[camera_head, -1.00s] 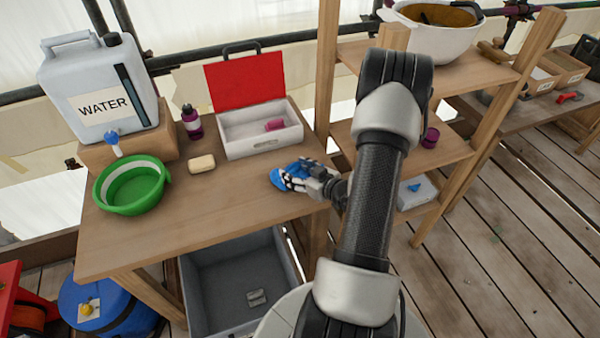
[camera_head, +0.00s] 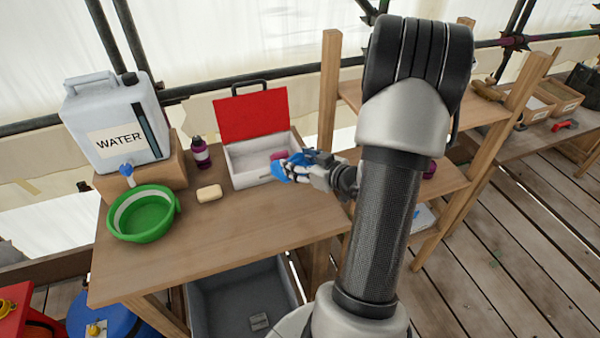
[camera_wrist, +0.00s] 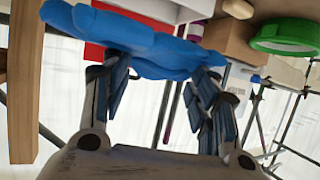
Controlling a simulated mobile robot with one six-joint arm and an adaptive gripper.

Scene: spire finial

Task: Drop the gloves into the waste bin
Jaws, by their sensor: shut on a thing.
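The blue gloves (camera_head: 293,167) are held by my gripper (camera_head: 306,170) above the right part of the wooden table, in front of the white box. In the wrist view the gloves (camera_wrist: 140,45) lie across both fingers of my gripper (camera_wrist: 160,75), which is shut on them. Below the table is an open grey bin (camera_head: 240,300) with a small grey item (camera_head: 259,321) in its bottom; its front is cut off by the frame. I take this to be the waste bin.
On the table (camera_head: 230,235) are a green basin (camera_head: 143,213), a soap bar (camera_head: 209,193), a purple bottle (camera_head: 200,152) and a white box (camera_head: 248,170) with its red lid open. A water canister (camera_head: 115,125) stands behind. A wooden shelf post (camera_head: 328,95) rises close to my arm.

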